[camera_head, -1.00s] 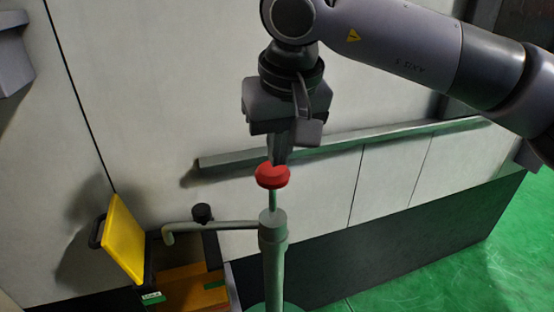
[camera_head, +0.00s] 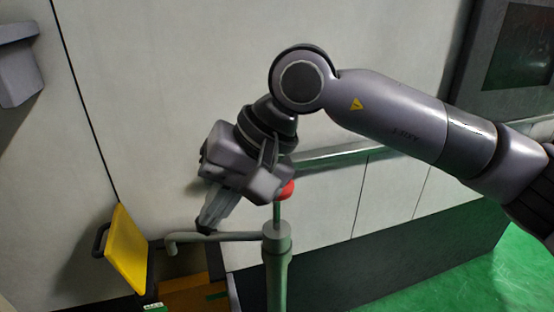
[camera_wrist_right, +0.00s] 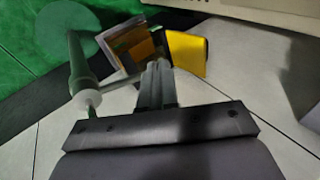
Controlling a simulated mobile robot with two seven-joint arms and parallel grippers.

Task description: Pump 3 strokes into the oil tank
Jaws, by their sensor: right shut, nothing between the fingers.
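The hand pump (camera_head: 276,270) is a grey-green upright post with a spout reaching left. Its red knob (camera_head: 287,190) sits on a thin rod (camera_head: 277,213) that stands out of the post, partly hidden by my right gripper. The orange oil tank (camera_head: 187,296) stands at lower left with its yellow lid (camera_head: 127,249) raised; the spout end is above it. In the right wrist view the pump (camera_wrist_right: 82,72) is left of the fingers (camera_wrist_right: 157,68). My left gripper is out of view.
A pale machine wall with a grey rail (camera_head: 340,153) is behind the pump. A dark plinth (camera_head: 390,262) runs along its foot. The green floor (camera_head: 500,278) at right is clear. A dark screen (camera_head: 517,48) is at upper right.

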